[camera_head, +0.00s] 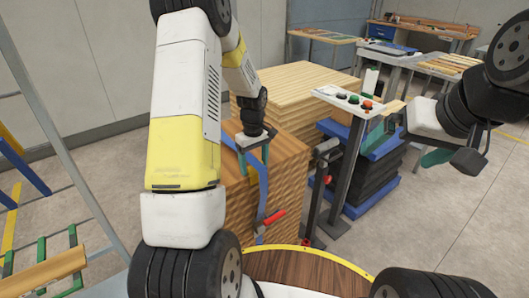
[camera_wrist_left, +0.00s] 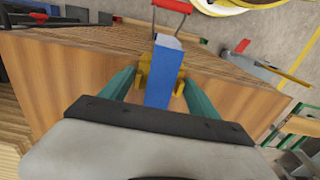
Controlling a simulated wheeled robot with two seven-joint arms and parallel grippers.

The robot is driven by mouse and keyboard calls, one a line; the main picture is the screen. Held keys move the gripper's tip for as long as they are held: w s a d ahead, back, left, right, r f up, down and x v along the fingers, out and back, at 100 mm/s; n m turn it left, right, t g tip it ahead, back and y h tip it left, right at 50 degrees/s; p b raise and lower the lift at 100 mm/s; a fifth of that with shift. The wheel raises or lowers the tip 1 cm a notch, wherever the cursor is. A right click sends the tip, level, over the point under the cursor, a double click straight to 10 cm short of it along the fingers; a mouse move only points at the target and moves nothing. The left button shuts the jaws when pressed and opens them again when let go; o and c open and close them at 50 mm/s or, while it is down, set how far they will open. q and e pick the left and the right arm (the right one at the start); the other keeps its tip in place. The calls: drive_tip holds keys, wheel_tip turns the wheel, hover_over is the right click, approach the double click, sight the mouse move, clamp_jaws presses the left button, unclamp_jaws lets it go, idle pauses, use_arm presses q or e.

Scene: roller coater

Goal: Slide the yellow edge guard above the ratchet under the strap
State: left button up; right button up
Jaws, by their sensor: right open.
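The blue strap (camera_head: 263,190) runs down the near side of the wooden stack (camera_head: 287,180); in the left wrist view the strap (camera_wrist_left: 165,75) crosses its edge. The ratchet with a red handle (camera_head: 272,217) hangs low on the strap, and its handle (camera_wrist_left: 171,6) shows at the top of the wrist view. The yellow edge guard (camera_wrist_left: 146,70) shows on both sides of the strap, which covers its middle. My left gripper (camera_head: 256,160) has its teal fingertips (camera_wrist_left: 162,80) against the guard's two sides. My right gripper (camera_head: 407,146) is open and empty, away at the right.
A control stand (camera_head: 348,100) with buttons and a stack of blue and black pieces (camera_head: 372,165) stand right of the wood. A metal frame (camera_head: 62,150) is at the left. Workbenches (camera_head: 425,32) are at the back. Open floor (camera_head: 440,220) lies at the right.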

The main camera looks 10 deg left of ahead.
sight(255, 169)
use_arm(q)
drive_tip(key=shift+o, duration=1.3)
wheel_tip(255, 169, up, 8)
